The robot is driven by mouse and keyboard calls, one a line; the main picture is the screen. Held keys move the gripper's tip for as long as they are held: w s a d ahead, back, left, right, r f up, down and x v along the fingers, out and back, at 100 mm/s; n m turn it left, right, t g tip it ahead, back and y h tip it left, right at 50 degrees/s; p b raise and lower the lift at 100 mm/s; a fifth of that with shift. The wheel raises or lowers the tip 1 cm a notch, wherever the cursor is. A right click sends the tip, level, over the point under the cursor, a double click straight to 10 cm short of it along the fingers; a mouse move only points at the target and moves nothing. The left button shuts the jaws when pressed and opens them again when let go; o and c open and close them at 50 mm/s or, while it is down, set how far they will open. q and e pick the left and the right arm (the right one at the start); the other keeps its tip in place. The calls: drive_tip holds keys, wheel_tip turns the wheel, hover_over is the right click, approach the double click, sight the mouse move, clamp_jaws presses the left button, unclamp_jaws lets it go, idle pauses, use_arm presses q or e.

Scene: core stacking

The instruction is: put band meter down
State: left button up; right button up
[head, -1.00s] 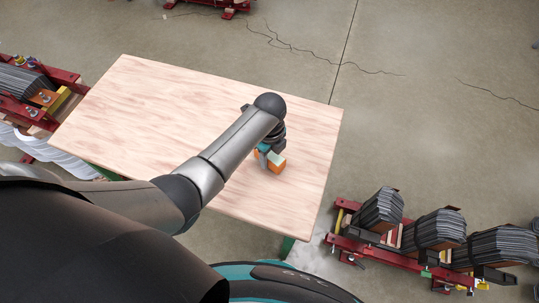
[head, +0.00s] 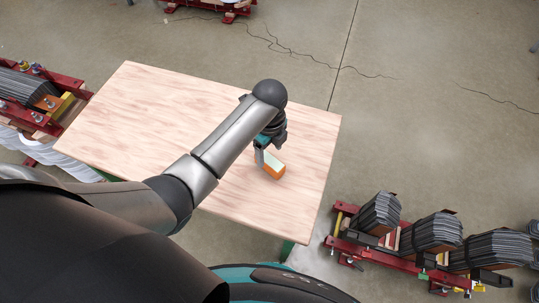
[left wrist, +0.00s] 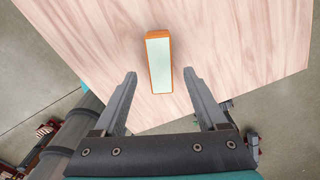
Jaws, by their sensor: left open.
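The band meter (head: 274,170) is a small orange block with a pale top face. It lies on the pale wooden table, towards the right part of the tabletop in the head view. In the left wrist view the band meter (left wrist: 159,62) lies beyond the fingertips, lined up with the gap between them. My left gripper (left wrist: 159,74) is open and empty, with its fingers spread on either side of that gap. In the head view my left gripper (head: 263,154) is just above and beside the meter and hides part of it. My right gripper is not in view.
The wooden table (head: 150,110) is otherwise clear around the meter. A red rack with dark laminated cores (head: 432,232) stands on the floor at the right. Another red frame with a core (head: 28,85) stands at the left edge.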

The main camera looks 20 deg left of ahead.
sight(270, 160)
use_arm(q)
wheel_tip(270, 160, up, 6)
drive_tip(key=shift+f+p, duration=0.2)
drive_tip(key=shift+p, duration=0.35)
